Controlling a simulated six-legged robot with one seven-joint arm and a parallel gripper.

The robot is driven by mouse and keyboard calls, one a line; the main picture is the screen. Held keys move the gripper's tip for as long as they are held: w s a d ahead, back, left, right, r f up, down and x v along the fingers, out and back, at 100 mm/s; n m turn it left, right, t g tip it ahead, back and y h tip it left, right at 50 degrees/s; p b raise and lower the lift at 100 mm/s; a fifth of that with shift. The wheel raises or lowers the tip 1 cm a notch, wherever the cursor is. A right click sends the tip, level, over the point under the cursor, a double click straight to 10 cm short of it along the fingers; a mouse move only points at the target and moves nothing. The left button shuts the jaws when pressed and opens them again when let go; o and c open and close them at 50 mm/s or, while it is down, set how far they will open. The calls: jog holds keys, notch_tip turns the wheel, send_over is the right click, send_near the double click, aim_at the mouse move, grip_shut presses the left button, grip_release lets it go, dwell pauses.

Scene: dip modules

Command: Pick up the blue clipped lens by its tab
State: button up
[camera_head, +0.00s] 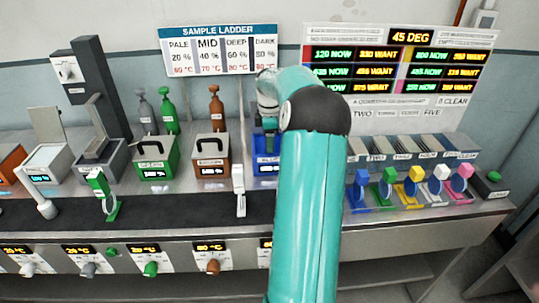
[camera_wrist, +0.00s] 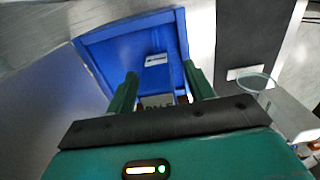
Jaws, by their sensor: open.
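The blue clipped lens (camera_head: 360,190) stands at the left end of a row of coloured clipped lenses on the right of the bench in the head view. It has a round lens and a blue clip; I cannot make out its tab clearly. My gripper (camera_wrist: 162,90) is open, with its two green fingers apart over a blue open-topped module (camera_wrist: 105,50) in the wrist view. In the head view this blue module (camera_head: 265,165) is partly behind my arm, well left of the blue lens. I cannot identify the blue lens in the wrist view.
Green (camera_head: 388,187), yellow (camera_head: 414,185), white (camera_head: 438,185) and pink (camera_head: 463,183) clipped lenses stand right of the blue one. A green module (camera_head: 157,160) and a brown module (camera_head: 211,158) stand left of my arm. A dark strip (camera_head: 170,208) runs along the front.

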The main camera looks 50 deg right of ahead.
grip_shut()
